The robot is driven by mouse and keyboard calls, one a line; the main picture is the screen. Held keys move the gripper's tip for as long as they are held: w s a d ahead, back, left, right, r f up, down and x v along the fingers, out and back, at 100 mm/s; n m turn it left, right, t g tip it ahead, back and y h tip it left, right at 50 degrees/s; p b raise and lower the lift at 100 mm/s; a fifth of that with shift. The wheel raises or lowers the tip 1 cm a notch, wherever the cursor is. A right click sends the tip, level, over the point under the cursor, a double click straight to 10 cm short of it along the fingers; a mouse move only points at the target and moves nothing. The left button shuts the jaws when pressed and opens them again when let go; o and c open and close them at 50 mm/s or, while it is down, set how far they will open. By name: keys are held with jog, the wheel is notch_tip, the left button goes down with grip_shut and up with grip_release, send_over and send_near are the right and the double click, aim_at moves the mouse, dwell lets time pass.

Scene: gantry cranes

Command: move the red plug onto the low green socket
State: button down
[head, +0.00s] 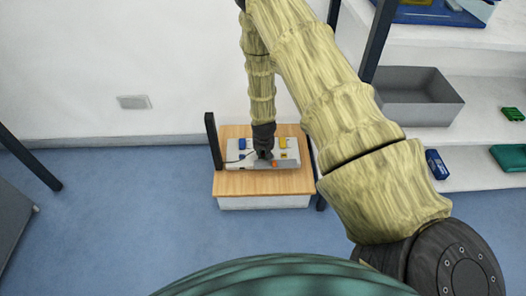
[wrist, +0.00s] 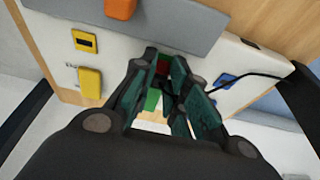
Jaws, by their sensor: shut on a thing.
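A green piece (wrist: 152,99), probably the green socket, shows partly between the fingers. The fingers hide the rest of it. I cannot tell whether the plug touches any socket. In the head view my gripper (head: 264,154) is over the middle of the board and hides the plug and the green piece.
The pale board (head: 240,163) lies on a wooden table (head: 240,185). It carries yellow parts (wrist: 90,82), a blue part (wrist: 222,80) and an orange part (wrist: 120,8). A black cable (wrist: 250,76) crosses it. A dark post (head: 213,142) stands at the table's left. Shelves are at right.

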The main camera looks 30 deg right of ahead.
jog(key=c, duration=1.3)
grip_release()
jog(key=o, duration=0.4)
jog(key=shift+o, duration=0.2)
jog(key=shift+r+p, duration=3)
jog(key=shift+r, duration=0.5)
